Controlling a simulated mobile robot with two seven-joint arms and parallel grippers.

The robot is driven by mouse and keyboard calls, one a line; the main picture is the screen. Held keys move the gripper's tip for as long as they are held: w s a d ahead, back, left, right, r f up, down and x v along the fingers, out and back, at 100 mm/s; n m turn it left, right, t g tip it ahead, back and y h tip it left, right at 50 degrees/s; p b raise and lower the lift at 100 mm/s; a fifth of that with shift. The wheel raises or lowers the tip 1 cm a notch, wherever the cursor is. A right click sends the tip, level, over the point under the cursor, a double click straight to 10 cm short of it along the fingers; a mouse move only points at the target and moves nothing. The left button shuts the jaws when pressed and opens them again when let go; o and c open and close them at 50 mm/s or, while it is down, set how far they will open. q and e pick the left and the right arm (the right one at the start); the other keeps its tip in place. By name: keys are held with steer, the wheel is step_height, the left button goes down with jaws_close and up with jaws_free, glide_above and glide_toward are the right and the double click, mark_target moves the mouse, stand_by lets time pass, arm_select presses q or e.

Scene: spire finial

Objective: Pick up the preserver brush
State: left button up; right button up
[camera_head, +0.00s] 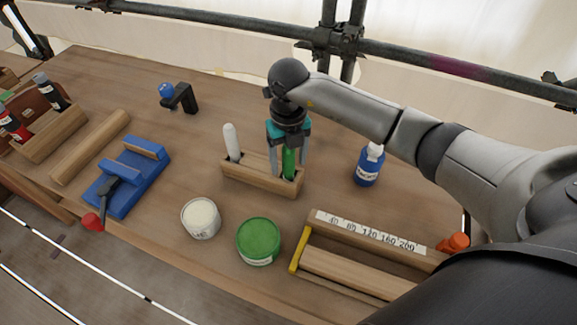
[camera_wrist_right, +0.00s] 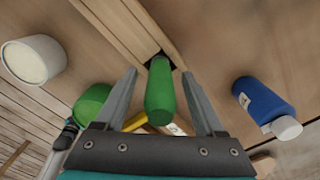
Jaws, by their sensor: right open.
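The green-handled brush (camera_head: 289,162) stands upright in a hole at the right end of a wooden holder (camera_head: 240,177). I take it to be the preserver brush; its bristles are hidden. A white-handled brush (camera_head: 231,141) stands at the holder's left end. My right gripper (camera_head: 289,172) is over the holder, its fingers open on either side of the green handle. In the right wrist view the green handle (camera_wrist_right: 160,92) rises between the open fingertips (camera_wrist_right: 163,78), with a gap on both sides. My left gripper is not in view.
A white tin (camera_head: 201,218) and a green tin (camera_head: 258,241) stand in front of the holder. A blue bottle (camera_head: 369,165) stands to its right. A wooden rack with a number scale (camera_head: 370,232) is at front right. A blue vise-like fixture (camera_head: 132,180) is at left.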

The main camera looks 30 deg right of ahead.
jaws_close()
stand_by(0.5)
